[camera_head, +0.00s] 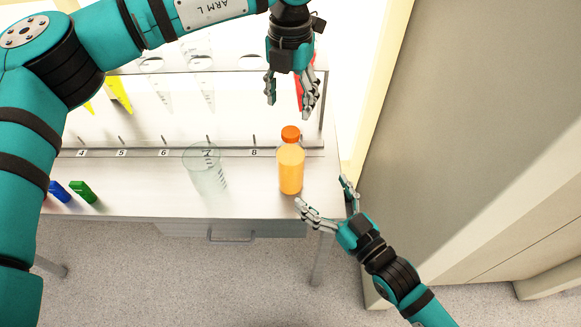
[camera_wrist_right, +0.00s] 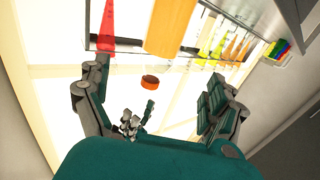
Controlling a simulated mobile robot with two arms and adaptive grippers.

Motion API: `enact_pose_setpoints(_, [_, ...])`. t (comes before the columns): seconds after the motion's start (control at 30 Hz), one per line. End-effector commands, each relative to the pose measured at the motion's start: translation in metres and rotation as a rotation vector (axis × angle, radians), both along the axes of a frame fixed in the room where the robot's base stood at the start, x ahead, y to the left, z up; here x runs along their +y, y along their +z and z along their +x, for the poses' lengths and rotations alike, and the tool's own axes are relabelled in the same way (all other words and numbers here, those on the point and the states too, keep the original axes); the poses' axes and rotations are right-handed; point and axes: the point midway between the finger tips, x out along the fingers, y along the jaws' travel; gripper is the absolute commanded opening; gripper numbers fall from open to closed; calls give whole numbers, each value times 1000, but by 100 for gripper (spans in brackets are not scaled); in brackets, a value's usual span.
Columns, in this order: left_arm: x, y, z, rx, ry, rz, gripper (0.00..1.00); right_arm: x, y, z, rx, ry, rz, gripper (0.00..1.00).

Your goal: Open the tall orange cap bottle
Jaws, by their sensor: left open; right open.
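The orange bottle (camera_head: 290,172) stands upright near the shelf table's right front, with its orange cap (camera_head: 290,133) on top. In the right wrist view the bottle body (camera_wrist_right: 172,25) and the cap (camera_wrist_right: 150,82) appear upside down. My left gripper (camera_head: 291,98) is open and empty, above and behind the cap, apart from it. My right gripper (camera_head: 326,191) is open and empty, to the lower right of the bottle, its fingers pointing toward it. The right wrist view shows my right fingers (camera_wrist_right: 153,98) spread wide, and parts of my left gripper (camera_wrist_right: 132,122) between them.
A clear empty beaker (camera_head: 205,170) stands left of the bottle. A numbered rack (camera_head: 185,153) runs behind, with clear and yellow cones (camera_head: 119,92). A red cone (camera_wrist_right: 107,28) is near the bottle. Blue and green blocks (camera_head: 82,191) lie left.

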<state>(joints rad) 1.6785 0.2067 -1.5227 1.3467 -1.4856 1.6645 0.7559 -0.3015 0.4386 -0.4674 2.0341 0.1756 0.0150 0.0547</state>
Motion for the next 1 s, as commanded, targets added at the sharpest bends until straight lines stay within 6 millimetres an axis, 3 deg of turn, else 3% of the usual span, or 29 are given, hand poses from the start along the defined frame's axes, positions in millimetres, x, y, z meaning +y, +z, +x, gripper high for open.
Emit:
enact_pose_setpoints(0.5, [-1, 0, 0, 1, -2, -3, 59, 57, 2, 84, -2, 1, 1, 93])
enact_pose_setpoints(0.7, [-1, 0, -1, 1, -2, -3, 59, 68, 1, 102, -1, 0, 1, 93])
enact_pose_setpoints(1.0, [-1, 0, -1, 1, -2, -3, 59, 71, 0, 106, 1, 0, -1, 93])
